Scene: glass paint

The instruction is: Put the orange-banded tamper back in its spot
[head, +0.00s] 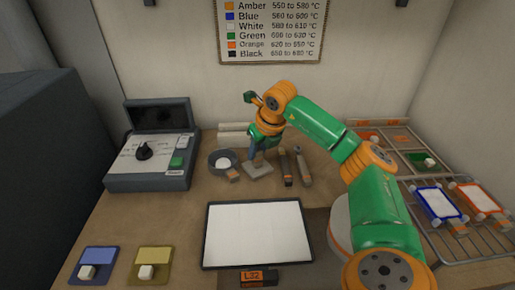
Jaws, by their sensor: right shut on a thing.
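My right gripper (257,151) points down over the back middle of the table, beside the round dark bowl. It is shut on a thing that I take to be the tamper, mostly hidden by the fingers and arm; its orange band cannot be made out. A light grey flat block (258,169) shows right under the fingers; I cannot tell whether it is part of the held thing. Two slim dark grey tools (286,167) and (304,166) lie side by side just right of the gripper. My left gripper is not in view.
The dark bowl (218,168) has a small brown block (233,175) by it. A control box (150,155) stands left, a framed white panel (257,235) in front. A wire rack (465,235) with framed tiles and a compartment tray (400,140) are at right.

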